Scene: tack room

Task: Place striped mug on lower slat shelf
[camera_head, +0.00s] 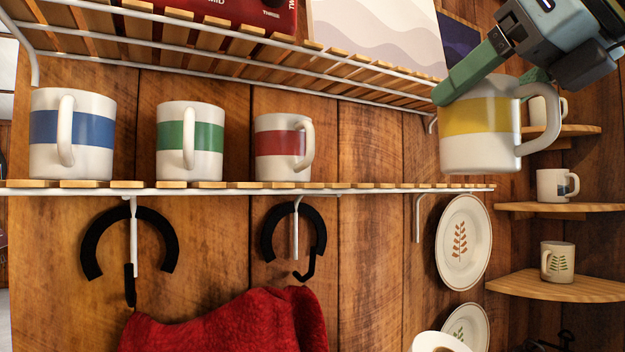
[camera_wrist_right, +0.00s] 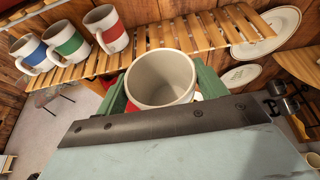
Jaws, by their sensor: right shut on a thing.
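The striped mug (camera_head: 480,136), white with a yellow band, is held upright by my right gripper (camera_head: 492,92) at the right of the head view. The green fingers are shut on its upper part. In the right wrist view the mug (camera_wrist_right: 161,82) shows its open, empty top between the fingers (camera_wrist_right: 162,90). The lower slat shelf (camera_head: 375,187) runs across the head view; the mug is near its right end, with its base a little above the shelf's line in the picture. Blue (camera_head: 72,134), green (camera_head: 190,140) and red (camera_head: 284,147) banded mugs stand on it. My left gripper is not seen.
The upper slat shelf (camera_head: 240,55) hangs above, with a red box (camera_head: 230,12) on it. The slats right of the red-banded mug are clear. Wooden corner shelves (camera_head: 575,287) with mugs are at the right. Plates (camera_head: 463,242), black hooks and a red cloth (camera_head: 230,325) are below.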

